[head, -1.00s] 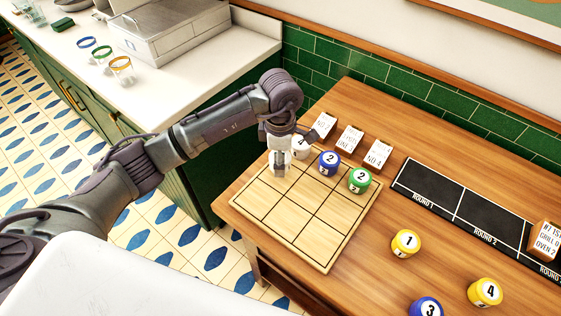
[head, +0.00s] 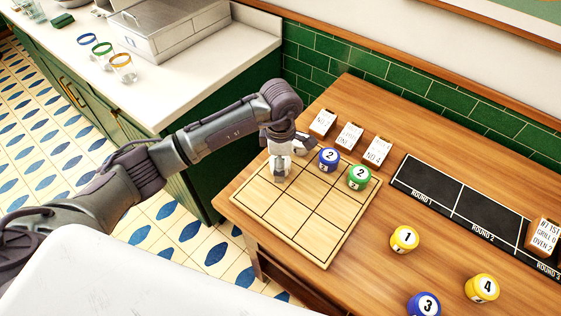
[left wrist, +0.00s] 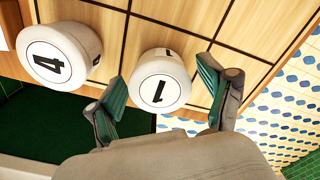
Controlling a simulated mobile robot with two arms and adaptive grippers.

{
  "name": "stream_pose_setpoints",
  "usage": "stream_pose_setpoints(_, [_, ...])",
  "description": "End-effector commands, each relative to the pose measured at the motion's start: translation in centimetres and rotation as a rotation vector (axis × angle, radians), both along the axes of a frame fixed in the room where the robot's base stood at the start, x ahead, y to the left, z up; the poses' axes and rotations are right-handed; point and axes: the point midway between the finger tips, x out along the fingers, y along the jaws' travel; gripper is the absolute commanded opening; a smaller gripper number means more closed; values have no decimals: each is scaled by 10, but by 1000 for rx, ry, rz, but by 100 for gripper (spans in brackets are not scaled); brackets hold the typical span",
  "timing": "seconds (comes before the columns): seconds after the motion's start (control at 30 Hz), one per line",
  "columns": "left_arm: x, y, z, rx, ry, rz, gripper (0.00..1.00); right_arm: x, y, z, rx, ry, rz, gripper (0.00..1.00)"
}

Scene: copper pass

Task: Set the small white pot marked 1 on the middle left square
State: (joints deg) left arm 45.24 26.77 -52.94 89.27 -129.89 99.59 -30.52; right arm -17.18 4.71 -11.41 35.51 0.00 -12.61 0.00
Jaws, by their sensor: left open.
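The small white pot marked 1 (left wrist: 160,82) stands on the board between the fingers of my left gripper (left wrist: 165,105). In the head view my left gripper (head: 281,168) is low over the middle left square of the wooden board (head: 318,240) and mostly hides that pot. The gripper is open, with a finger on each side of the pot and gaps showing in the left wrist view. A white pot marked 4 (left wrist: 60,58) stands beside it, on the back left square. My right gripper is not in view.
A blue pot marked 2 (head: 329,160) and a green pot marked 2 (head: 360,177) fill the rest of the back row. The front row is bare. Cards (head: 349,137) stand behind the board. Yellow pots (head: 404,239) and a blue pot (head: 425,305) stand to the right.

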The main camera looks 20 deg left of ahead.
Motion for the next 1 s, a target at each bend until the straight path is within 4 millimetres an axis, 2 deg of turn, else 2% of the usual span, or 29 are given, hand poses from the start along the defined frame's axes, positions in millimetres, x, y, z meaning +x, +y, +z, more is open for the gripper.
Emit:
stream_pose_setpoints(0.13, [0,0,6,-1,1,0,81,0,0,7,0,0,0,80])
stream_pose_setpoints(0.23, [2,0,15,-1,-4,0,81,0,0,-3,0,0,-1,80])
stream_pose_setpoints(0.5, [1,0,72,-1,-6,-2,81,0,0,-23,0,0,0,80])
stream_pose_setpoints(0.7, [1,0,107,0,-3,0,81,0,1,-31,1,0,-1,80])
stream_pose_setpoints(0.83, [0,0,119,0,-1,0,81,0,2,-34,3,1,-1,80])
stream_pose_setpoints(1.0, [0,0,123,0,1,0,81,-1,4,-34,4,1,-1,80])
